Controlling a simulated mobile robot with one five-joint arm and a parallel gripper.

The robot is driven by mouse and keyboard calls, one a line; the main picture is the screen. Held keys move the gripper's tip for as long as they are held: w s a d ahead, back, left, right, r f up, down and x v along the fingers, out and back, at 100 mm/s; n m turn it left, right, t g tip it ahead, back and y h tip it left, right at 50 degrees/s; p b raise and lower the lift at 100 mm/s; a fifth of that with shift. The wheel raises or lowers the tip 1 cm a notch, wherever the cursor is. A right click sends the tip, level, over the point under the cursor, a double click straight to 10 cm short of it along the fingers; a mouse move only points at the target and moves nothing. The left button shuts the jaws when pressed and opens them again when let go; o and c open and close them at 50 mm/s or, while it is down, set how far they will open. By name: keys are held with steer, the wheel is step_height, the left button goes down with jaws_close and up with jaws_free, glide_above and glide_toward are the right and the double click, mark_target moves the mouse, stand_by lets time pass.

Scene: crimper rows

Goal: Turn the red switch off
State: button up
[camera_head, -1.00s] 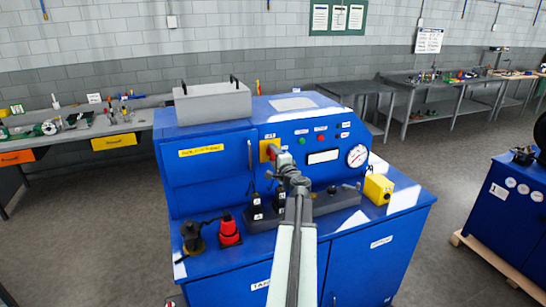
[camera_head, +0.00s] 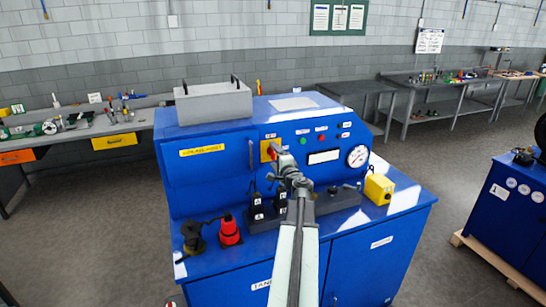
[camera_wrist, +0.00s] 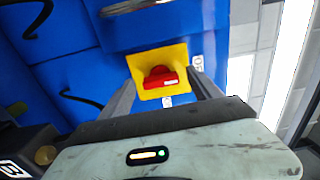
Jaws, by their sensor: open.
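The red switch (camera_wrist: 161,80) sits on a yellow plate (camera_wrist: 177,55) on the blue front panel of the machine. In the wrist view its red knob lies between the two fingers of my gripper (camera_wrist: 160,88), which stand apart on either side of it. I cannot tell whether either finger touches the knob. In the head view my gripper (camera_head: 279,155) is up at the panel and covers most of the switch; part of the yellow plate (camera_head: 265,152) shows beside it.
A gauge (camera_head: 357,156), a display (camera_head: 323,157) and small buttons are right of the switch. On the machine's ledge stand a red tool (camera_head: 230,231), black blocks marked with letters (camera_head: 256,207) and a yellow box (camera_head: 379,188). A grey bin (camera_head: 213,102) is on top.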

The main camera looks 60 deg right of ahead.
steer(key=v, duration=0.6)
steer(key=shift+s+a, duration=0.25)
